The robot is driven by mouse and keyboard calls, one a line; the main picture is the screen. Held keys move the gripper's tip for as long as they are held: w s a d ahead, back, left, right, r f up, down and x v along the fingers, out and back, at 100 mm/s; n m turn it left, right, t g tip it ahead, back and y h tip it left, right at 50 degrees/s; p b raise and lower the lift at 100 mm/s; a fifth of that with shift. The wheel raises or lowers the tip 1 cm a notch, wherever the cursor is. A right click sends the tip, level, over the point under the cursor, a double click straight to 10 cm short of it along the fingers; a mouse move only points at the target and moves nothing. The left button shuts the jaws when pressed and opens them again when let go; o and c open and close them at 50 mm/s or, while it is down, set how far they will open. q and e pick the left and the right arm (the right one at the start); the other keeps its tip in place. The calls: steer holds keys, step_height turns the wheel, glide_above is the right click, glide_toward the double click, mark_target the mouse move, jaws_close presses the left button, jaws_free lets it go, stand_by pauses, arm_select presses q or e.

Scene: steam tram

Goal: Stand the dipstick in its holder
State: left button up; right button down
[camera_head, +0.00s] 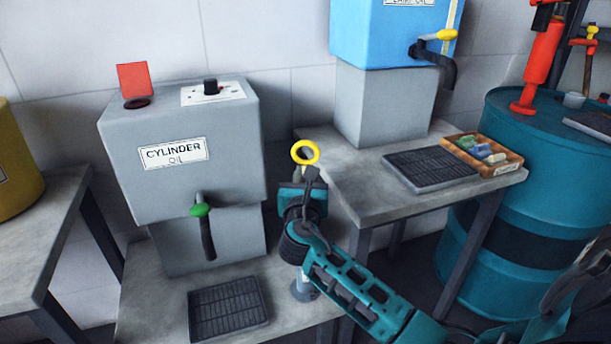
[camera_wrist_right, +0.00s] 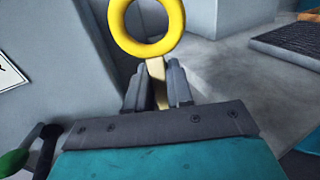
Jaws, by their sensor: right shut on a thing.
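The dipstick's yellow ring handle (camera_head: 305,152) stands up above my right gripper (camera_head: 314,176). In the right wrist view the ring (camera_wrist_right: 115,22) sits on a pale flat stem (camera_wrist_right: 156,72), and the two dark fingers of my right gripper (camera_wrist_right: 158,92) are shut on that stem. The part of the dipstick below the fingers is hidden behind my gripper and wrist. A small grey-blue upright cylinder (camera_head: 303,292), perhaps the holder, stands on the low table, partly hidden by my arm directly below the gripper. I cannot tell whether the dipstick touches it. My left gripper is out of view.
The grey cylinder oil tank (camera_head: 185,190) with a green-handled tap (camera_head: 203,212) stands left of my gripper, above a dark drip grate (camera_head: 228,308). At right, a higher table (camera_head: 375,205) holds a blue tank (camera_head: 385,35), another grate (camera_head: 430,170) and a wooden tray (camera_head: 508,168).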

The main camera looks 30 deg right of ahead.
steer(key=shift+f+b, duration=0.3)
steer(key=shift+f, duration=0.3)
steer(key=shift+f+b, duration=1.55)
steer(key=shift+f, duration=0.85)
steer(key=c, duration=0.9)
jaws_free()
steer(key=shift+r+p+v, duration=0.2)
steer(key=shift+p+v, duration=0.35)
steer(key=shift+v, duration=0.3)
steer(key=shift+r+p+v, duration=0.2)
steer(key=shift+p+v, duration=0.4)
steer(key=shift+v, duration=0.2)
steer(key=shift+r+p+v, duration=0.2)
steer(key=shift+p+v, duration=0.35)
steer(key=shift+v, duration=0.3)
